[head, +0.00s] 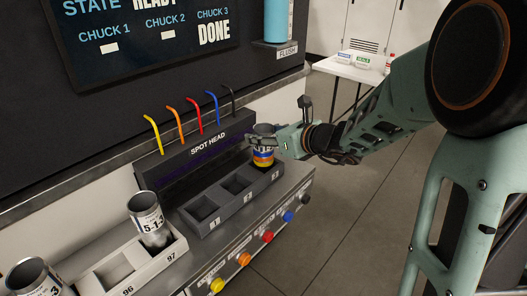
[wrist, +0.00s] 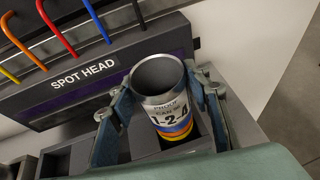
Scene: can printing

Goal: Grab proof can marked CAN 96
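A silver proof can (head: 263,156) with a white label and blue, yellow and orange bands stands in the slot marked 3 of the dark chuck block (head: 213,224). In the wrist view the can (wrist: 163,100) reads "PROOF CAN" and "1-2-4"; its can number is too small to read surely. My gripper (head: 266,141) is at the can, with one finger on each side of it, as the wrist view (wrist: 160,88) also shows.
A pale rack (head: 112,268) marked 96 and 97 holds a can labelled 5-1 (head: 147,217) in slot 97; another can (head: 35,280) stands at lower left. Slots 1 and 2 are empty. The SPOT HEAD housing (head: 190,160) with coloured tubes stands behind. A screen (head: 150,35) reads DONE under CHUCK 3.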

